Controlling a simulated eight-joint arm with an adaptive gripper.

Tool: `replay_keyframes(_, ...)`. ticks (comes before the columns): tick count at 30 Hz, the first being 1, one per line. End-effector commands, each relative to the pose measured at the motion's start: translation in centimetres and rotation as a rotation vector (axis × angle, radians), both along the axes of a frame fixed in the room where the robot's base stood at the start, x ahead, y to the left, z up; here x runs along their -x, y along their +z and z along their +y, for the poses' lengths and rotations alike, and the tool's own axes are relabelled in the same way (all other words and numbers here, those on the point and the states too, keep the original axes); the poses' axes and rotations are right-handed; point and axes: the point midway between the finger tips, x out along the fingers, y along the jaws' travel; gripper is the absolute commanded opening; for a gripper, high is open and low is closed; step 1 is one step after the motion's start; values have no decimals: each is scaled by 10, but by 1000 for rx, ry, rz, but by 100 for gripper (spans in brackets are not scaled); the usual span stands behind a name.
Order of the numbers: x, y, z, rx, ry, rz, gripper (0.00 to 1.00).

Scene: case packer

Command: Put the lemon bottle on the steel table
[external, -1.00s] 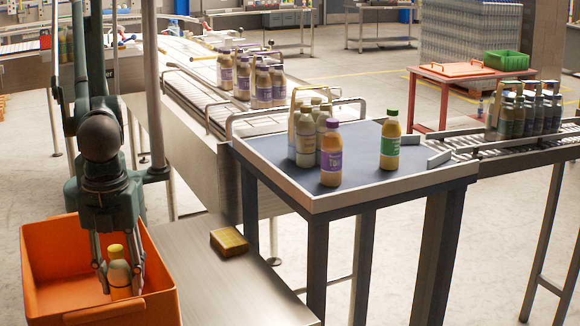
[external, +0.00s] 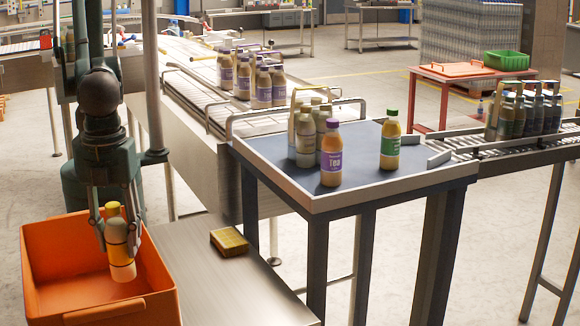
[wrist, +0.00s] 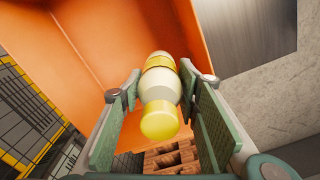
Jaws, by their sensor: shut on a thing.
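A yellow sponge-like block (external: 229,241) lies on the steel table, with bare steel around it. A blue-topped table (external: 360,160) to the right carries a purple-capped bottle (external: 331,155), a green-capped bottle (external: 390,140) and a bottle pack (external: 305,135). A vertical post (external: 152,80) stands beside my arm.

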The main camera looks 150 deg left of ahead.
Motion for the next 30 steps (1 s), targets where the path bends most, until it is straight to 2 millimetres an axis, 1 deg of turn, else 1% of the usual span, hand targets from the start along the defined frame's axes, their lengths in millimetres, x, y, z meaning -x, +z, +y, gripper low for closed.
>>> replay_keyframes(1, 5, 12, 1, 0, -13, 0, 16)
replay_keyframes(3, 12, 21, 2, 0, -31, 0, 16)
replay_keyframes(11, 35, 49, 9, 0, -105, 0, 16)
replay_keyframes(14, 43, 58, 18, 0, -135, 0, 16)
replay_keyframes(17, 52, 63, 38, 0, -175, 0, 16)
replay_keyframes(22, 59, 59, 74, 0, -227, 0, 16)
replay_keyframes(27, 65, 57, 99, 0, -261, 0, 16)
replay_keyframes(30, 68, 55, 111, 0, -270, 0, 16)
